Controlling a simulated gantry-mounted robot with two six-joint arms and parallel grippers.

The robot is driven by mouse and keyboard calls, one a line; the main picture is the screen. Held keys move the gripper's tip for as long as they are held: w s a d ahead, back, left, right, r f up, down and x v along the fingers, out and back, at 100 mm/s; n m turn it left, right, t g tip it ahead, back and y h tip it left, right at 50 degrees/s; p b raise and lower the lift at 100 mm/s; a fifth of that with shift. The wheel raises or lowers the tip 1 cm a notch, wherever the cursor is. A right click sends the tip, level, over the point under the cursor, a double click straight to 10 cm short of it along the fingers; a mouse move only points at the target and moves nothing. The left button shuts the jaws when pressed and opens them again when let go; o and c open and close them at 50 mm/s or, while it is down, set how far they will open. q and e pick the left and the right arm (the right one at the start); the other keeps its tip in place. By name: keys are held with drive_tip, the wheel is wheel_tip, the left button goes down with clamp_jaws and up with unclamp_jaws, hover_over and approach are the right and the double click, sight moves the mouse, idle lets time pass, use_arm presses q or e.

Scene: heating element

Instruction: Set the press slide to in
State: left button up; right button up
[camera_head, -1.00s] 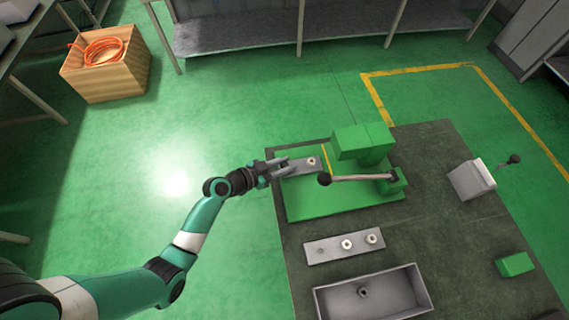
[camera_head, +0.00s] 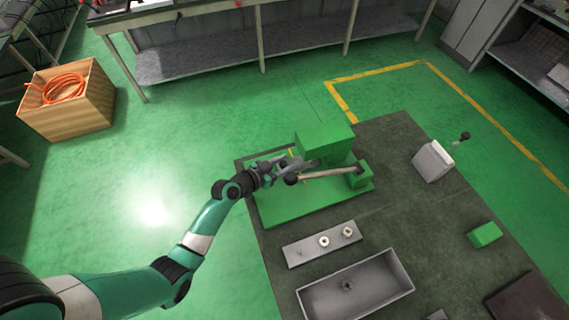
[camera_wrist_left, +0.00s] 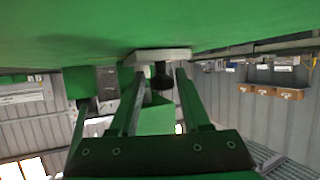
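The green press (camera_head: 325,142) stands on a green base at the table's back left. Its grey slide (camera_head: 298,164) is pushed under the press head and mostly hidden. My left gripper (camera_head: 281,164) is at the slide's outer end, close to the head. In the left wrist view, the pale slide end (camera_wrist_left: 158,55) and a small black knob (camera_wrist_left: 162,76) show at the fingertips. The two fingers (camera_wrist_left: 160,92) are apart, on either side of the knob, with gaps showing. My right gripper is not in view.
The press lever (camera_head: 328,172) with a black ball crosses just in front of my left gripper. A grey plate with two rings (camera_head: 298,249) and a grey tray (camera_head: 312,300) lie nearer. A switch box (camera_head: 432,162) and green block (camera_head: 485,235) are to the right.

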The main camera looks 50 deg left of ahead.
use_arm(q)
drive_tip(key=shift+o, duration=0.5)
drive_tip(key=shift+s+r, duration=0.15)
drive_tip(key=shift+s, duration=0.1)
drive_tip(key=p+v, duration=0.2)
drive_tip(key=v, duration=0.9)
drive_tip(key=shift+s, duration=0.1)
